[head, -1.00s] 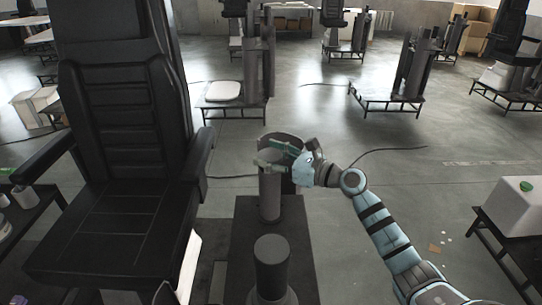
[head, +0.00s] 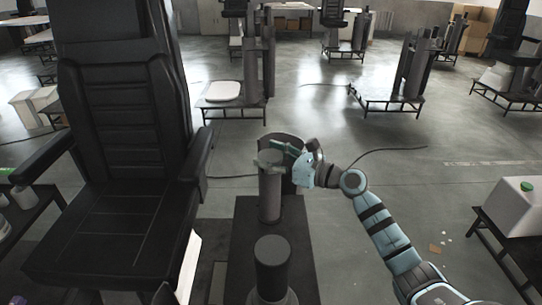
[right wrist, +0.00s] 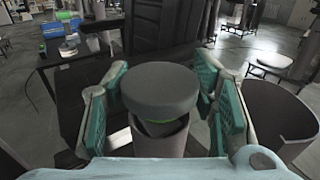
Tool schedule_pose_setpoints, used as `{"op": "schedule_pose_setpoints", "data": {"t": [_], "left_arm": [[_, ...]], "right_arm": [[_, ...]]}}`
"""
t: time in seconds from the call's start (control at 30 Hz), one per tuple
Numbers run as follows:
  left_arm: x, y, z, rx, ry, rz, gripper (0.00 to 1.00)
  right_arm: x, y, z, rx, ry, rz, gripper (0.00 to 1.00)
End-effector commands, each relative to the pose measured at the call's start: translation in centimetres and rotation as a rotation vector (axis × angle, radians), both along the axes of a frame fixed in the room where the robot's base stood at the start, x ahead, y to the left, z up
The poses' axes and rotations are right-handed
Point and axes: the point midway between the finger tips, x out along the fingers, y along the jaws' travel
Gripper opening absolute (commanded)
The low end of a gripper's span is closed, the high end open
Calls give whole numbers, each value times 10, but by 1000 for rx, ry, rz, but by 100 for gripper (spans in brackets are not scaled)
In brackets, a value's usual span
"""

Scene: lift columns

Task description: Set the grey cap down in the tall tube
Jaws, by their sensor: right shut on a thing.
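The grey cap (right wrist: 160,88) is a flat round disc between the two green-padded fingers of my right gripper (right wrist: 164,100) in the right wrist view. My right gripper (head: 274,157) is shut on it. Right below the cap stands an upright grey tube (right wrist: 160,138). In the head view the cap (head: 271,157) covers the top of this tube (head: 269,197). The exact gap cannot be told. My left gripper is not in view.
A wider, curved dark grey shell (head: 293,178) stands close behind the tube. A short dark cylinder (head: 271,262) stands nearer on the same dark base (head: 244,222). A black seat (head: 115,215) is at left. A white box (head: 512,208) is at right, with open floor between.

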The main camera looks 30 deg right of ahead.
Motion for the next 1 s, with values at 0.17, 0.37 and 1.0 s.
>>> {"op": "schedule_pose_setpoints", "data": {"t": [0.17, 0.37, 1.0], "left_arm": [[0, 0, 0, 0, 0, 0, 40], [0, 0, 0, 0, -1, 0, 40], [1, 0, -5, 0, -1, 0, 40]], "right_arm": [[0, 0, 0, 0, 0, 0, 25], [0, 0, 0, 0, 0, 0, 25], [0, 0, -5, 0, 0, 0, 25]]}}
